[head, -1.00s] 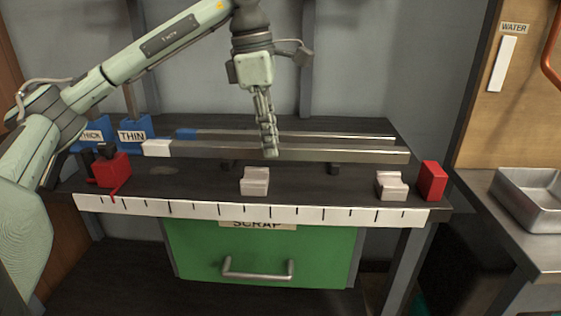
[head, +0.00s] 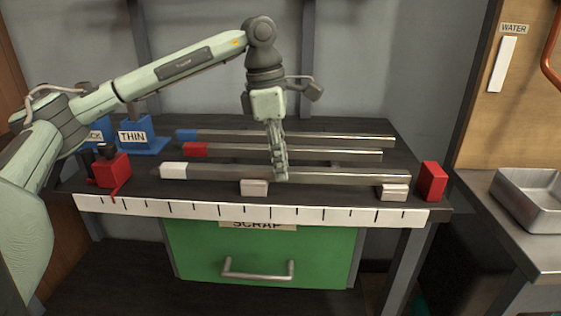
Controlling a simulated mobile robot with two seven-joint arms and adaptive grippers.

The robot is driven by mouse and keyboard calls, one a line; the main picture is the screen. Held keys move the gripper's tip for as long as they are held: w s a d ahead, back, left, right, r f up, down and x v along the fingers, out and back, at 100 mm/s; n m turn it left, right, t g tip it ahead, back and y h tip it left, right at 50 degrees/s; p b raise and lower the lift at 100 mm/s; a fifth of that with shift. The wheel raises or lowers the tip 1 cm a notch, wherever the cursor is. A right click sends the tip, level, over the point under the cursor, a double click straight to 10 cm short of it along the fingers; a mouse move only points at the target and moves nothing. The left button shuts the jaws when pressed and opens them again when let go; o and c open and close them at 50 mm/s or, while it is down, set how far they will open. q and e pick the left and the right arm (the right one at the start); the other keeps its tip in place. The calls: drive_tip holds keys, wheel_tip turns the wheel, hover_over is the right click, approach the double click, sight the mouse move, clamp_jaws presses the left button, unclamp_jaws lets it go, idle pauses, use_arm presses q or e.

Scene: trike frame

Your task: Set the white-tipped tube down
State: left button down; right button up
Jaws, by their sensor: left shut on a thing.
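The white-tipped tube (head: 340,177) is a long square metal tube with its white end (head: 173,170) at the left. It lies level across the bench, over the two pale rest blocks, the middle one (head: 254,188) and the right one (head: 394,192). It looks to be at or just above their tops; I cannot tell whether it touches. My left gripper (head: 280,176) points down and is shut on the tube near its middle. My right gripper is not in view.
Behind lie a red-tipped tube (head: 320,153) and a blue-tipped tube (head: 300,137). A red clamp-like block (head: 110,170) stands at the left and a red block (head: 432,181) at the right. A marked white strip (head: 250,211) runs along the bench's front edge.

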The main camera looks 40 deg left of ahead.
sight(273, 168)
use_arm(q)
drive_tip(key=c, duration=1.3)
unclamp_jaws()
drive_tip(key=shift+c, duration=0.2)
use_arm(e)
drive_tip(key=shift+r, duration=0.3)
use_arm(q)
drive_tip(key=shift+r, duration=0.1)
drive_tip(key=shift+r, duration=0.2)
wheel_tip(273, 168, up, 12)
drive_tip(key=s+a+p, duration=0.1)
drive_tip(key=shift+a+f, duration=0.2)
drive_tip(key=shift+a, duration=0.05)
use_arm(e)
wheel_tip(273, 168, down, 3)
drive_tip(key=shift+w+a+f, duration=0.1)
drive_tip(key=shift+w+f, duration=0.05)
